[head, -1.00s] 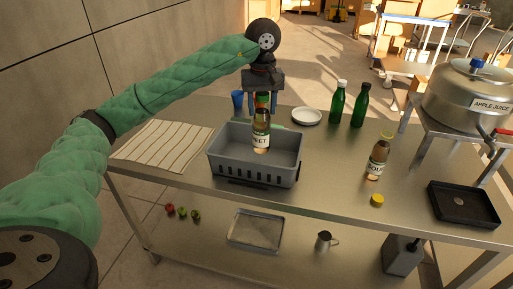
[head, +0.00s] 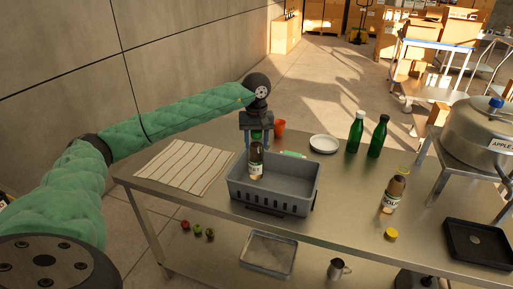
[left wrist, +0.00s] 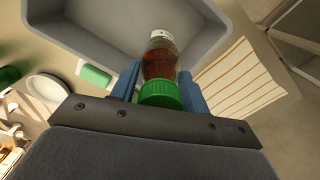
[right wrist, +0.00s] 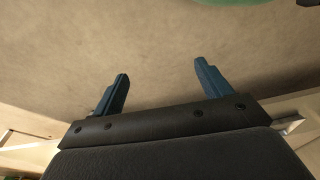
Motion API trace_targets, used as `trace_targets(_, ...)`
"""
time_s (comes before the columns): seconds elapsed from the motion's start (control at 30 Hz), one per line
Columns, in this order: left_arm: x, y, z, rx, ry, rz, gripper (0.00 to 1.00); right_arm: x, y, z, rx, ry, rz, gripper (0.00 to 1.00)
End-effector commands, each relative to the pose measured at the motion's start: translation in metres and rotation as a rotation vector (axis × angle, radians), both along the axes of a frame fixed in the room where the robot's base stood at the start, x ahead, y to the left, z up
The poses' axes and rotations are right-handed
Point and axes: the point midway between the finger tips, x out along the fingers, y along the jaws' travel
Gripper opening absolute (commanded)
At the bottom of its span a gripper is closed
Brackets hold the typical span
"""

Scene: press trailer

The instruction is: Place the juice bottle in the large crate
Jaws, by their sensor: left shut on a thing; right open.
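The juice bottle (head: 256,162) holds brown juice and has a pale label; its green cap (left wrist: 160,94) shows in the left wrist view. My left gripper (head: 257,138) is shut on it near the cap and holds it upright at the left part of the large grey crate (head: 298,199). The crate's rim also shows in the left wrist view (left wrist: 213,46). I cannot tell whether the bottle's base touches the crate floor. My right gripper (right wrist: 163,82) is open and empty in the right wrist view, over a bare floor, away from the table.
Another juice bottle (head: 393,195) and a yellow cap (head: 391,234) stand right of the crate, near a black tray (head: 462,258). Two green bottles (head: 355,133), a white plate (head: 324,144) and an orange cup (head: 280,126) are behind. A striped cloth (head: 187,166) lies left.

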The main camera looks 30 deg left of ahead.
Motion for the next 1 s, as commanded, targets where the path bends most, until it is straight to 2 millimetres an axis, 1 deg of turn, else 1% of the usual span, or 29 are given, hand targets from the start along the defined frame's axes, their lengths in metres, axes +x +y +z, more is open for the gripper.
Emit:
trace_targets(0.23, 0.0, 0.0, -0.007, 0.0, 0.0, -0.001, 0.0, -0.002, -0.003, -0.008, -0.003, -0.006, 0.001, 0.77)
trace_targets(0.5, 0.0, 0.0, -0.029, 0.0, 0.0, -0.001, 0.0, -0.01, -0.013, -0.038, -0.013, -0.024, 0.008, 0.77)
trace_targets(0.6, 0.0, 0.0, -0.036, -0.001, -0.001, -0.001, 0.0, -0.013, -0.015, -0.046, -0.014, -0.029, 0.01, 0.77)
trace_targets(0.73, 0.0, 0.0, -0.04, 0.0, -0.001, -0.001, 0.0, -0.015, -0.016, -0.05, -0.016, -0.031, 0.01, 0.77)
trace_targets(1.0, 0.0, 0.0, -0.041, 0.0, -0.001, -0.001, 0.0, -0.014, -0.016, -0.05, -0.015, -0.031, 0.01, 0.77)
